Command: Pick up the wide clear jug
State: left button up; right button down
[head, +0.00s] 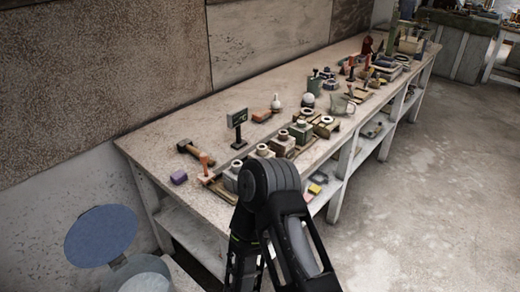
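A pale, see-through jug (342,105) with a handle stands upright on the long workbench (165,128), near its front edge and a little right of the picture's middle. Small items crowd around it. A bent black arm of mine (270,182) rises from the bottom of the view, in front of the bench. It is nearer to me than the jug and clearly apart from it. No fingertips of either gripper show.
Blocks, tools and small stands fill the bench's front. A small dark sign (238,118), a hammer (195,150) and a purple block (179,177) are nearer its left end. A blue round disc (100,235) stands at lower left. The right-hand floor (430,190) is clear.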

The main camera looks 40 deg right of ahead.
aim_at(339, 102)
jog(key=z, duration=1.8)
jog(key=u, duration=0.15)
